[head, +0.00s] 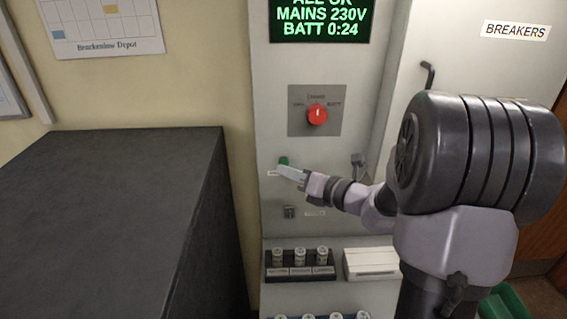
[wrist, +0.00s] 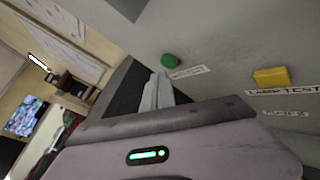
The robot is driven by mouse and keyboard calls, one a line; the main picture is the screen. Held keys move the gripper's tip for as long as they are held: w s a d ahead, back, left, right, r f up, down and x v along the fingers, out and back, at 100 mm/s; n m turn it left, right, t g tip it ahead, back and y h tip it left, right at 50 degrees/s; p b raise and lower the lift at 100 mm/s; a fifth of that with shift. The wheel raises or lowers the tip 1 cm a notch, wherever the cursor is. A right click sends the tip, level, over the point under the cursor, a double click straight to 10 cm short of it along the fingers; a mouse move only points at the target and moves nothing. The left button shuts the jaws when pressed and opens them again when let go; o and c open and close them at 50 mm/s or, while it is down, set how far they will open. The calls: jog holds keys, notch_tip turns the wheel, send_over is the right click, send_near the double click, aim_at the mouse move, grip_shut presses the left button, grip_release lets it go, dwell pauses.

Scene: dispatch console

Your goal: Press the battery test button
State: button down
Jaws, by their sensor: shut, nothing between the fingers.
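A round green button (head: 284,160) stands out from the grey panel below the red knob. In the wrist view the green button (wrist: 170,61) has a small white label (wrist: 188,71) beside it, too blurred to read surely. A yellow button (wrist: 271,77) with a label reading LAMP TEST is farther right in the wrist view. My gripper (head: 284,171) is shut and empty, its tips close to the green button and just below it in the head view. In the wrist view the gripper tips (wrist: 159,78) show a small gap to the green button. Contact is not visible.
A red rotary knob (head: 317,114) sits above on the panel, under a green-lit display (head: 320,20) reading MAINS 230V, BATT 0:24. Below are a rack with several cylinders (head: 300,257) and a white box (head: 371,263). A dark cabinet (head: 110,215) stands left.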

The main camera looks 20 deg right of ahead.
jog(key=shift+w+d, duration=0.15)
jog(key=shift+w, duration=0.15)
jog(key=shift+w+d+p, duration=0.15)
jog(key=shift+w+p, duration=0.15)
jog(key=shift+w, duration=0.05)
dwell(0.6)
jog(key=shift+s, duration=0.15)
jog(key=shift+s+a, duration=0.3)
jog(key=shift+s, duration=0.3)
jog(key=shift+s+a, duration=0.3)
jog(key=shift+s, duration=0.45)
jog(key=shift+s+a, duration=0.35)
jog(key=shift+s, duration=0.45)
jog(key=shift+s+a, duration=0.3)
jog(key=shift+s, duration=0.45)
dwell(3.7)
